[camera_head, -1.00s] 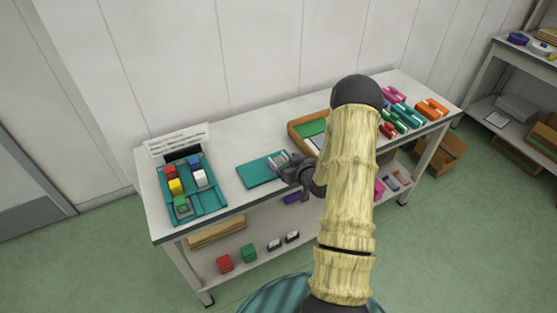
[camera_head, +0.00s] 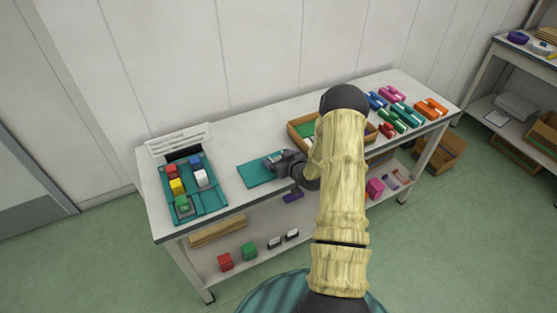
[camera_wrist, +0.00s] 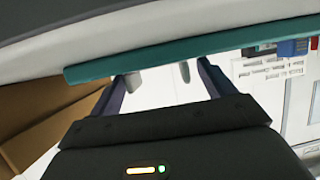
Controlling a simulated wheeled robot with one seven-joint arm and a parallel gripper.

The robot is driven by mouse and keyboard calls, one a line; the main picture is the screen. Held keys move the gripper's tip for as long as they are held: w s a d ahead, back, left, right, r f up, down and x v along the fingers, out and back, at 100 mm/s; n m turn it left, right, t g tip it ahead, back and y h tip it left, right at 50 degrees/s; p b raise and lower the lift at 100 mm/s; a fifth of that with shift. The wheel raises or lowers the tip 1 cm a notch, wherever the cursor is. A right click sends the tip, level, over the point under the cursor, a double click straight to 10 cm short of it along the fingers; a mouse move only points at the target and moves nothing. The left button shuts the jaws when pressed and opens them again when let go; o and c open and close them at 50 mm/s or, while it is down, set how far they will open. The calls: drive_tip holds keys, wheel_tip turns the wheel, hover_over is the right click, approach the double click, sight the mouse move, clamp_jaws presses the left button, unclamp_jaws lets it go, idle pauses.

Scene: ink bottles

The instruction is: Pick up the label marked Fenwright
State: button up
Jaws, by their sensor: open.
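No label that I can read as Fenwright shows in either view. A white card (camera_head: 180,140) with small printed lines stands behind the teal tray at the table's left end; a white printed sheet also shows at the right of the wrist view (camera_wrist: 270,68), its words too small to read. My gripper (camera_head: 269,162) is low over the right part of the teal mat (camera_head: 249,174). In the wrist view my gripper (camera_wrist: 158,76) is open, with nothing seen between its fingers, and the mat's teal edge (camera_wrist: 190,52) crosses just beyond them.
The teal tray (camera_head: 209,205) holds several coloured ink blocks. A wooden box (camera_head: 300,140) is partly hidden behind my arm. Coloured stamp-like items, such as an orange one (camera_head: 431,108), stand at the right end. The lower shelf holds red and green blocks. Bare table lies left of the mat.

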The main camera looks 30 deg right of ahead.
drive_tip(key=c, duration=1)
drive_tip(key=shift+c, duration=0.2)
wheel_tip(320, 180, up, 10)
drive_tip(key=b, duration=0.1)
idle(0.3)
